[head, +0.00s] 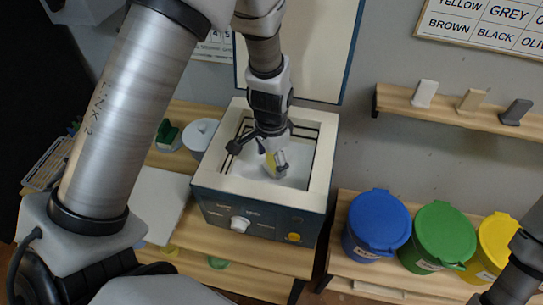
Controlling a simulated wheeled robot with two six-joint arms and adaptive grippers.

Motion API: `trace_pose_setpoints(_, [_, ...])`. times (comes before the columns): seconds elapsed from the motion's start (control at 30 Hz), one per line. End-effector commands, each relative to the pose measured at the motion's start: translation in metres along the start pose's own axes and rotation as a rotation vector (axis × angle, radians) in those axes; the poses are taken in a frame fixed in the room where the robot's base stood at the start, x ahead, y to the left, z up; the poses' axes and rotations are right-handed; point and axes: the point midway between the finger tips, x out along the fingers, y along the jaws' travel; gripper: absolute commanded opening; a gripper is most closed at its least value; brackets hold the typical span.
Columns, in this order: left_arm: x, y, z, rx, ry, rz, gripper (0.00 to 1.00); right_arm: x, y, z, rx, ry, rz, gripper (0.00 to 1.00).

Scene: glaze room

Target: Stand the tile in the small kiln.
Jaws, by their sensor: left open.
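The small kiln (262,195) stands on a wooden bench in the middle, a dark blue box with a cream top and an open, pale inside. My left gripper (277,165) reaches down into the kiln's opening from above, and its jaws are open.
Blue (377,222), green (440,235) and yellow (497,243) lidded buckets stand right of the kiln. A wall shelf (390,97) holds white, beige and dark grey upright pieces. A white lidded pot (201,133) and a green block (168,134) sit left of the kiln.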

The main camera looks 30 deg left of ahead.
Motion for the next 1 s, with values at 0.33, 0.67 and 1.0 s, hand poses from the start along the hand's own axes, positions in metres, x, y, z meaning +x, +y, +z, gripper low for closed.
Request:
trace_pose_setpoints(0.33, [-0.056,-0.001,-0.001,0.001,0.008,-0.005,0.76,0.013,0.0,0.0,0.0,0.0,0.0,0.4])
trace_pose_setpoints(0.67, [-0.121,0.0,0.0,0.0,0.002,-0.001,0.76,0.023,0.0,0.0,0.0,0.0,0.0,0.4])
trace_pose_setpoints(1.0, [-0.125,0.0,0.0,0.0,0.0,0.0,0.76,0.023,0.0,0.0,0.0,0.0,0.0,0.4])
